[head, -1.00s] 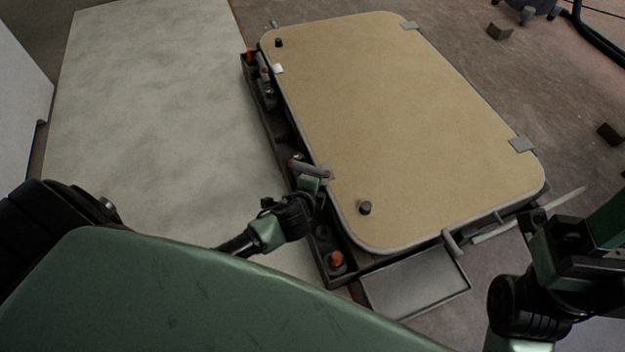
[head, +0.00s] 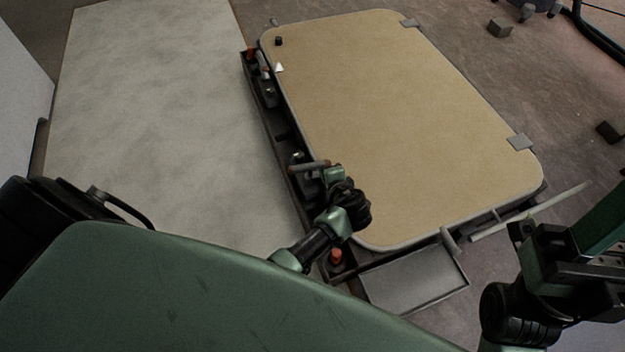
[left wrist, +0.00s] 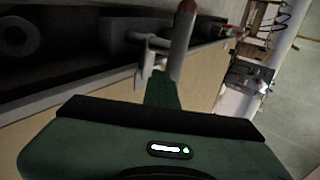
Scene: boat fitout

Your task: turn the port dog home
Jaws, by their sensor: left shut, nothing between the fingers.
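A dog handle (head: 308,166), a grey bar, lies at the left edge of the tan hatch lid (head: 400,110), its right end reaching over the lid's edge. In the left wrist view the handle (left wrist: 183,45) stands upright with a red-brown tip, beside a grey bracket. My left gripper (head: 333,175) is shut and empty at the handle's right end, on the near side. In the left wrist view its fingertip (left wrist: 160,88) is right at the handle's lower part; I cannot tell whether they touch. My right gripper (head: 522,233) is at lower right, away from the handle; its jaws are unclear.
A dark ledge with orange-tipped fittings (head: 336,257) runs along the lid's left side. A grey tray (head: 415,285) lies at the near edge. The pale panel (head: 150,120) at left is clear.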

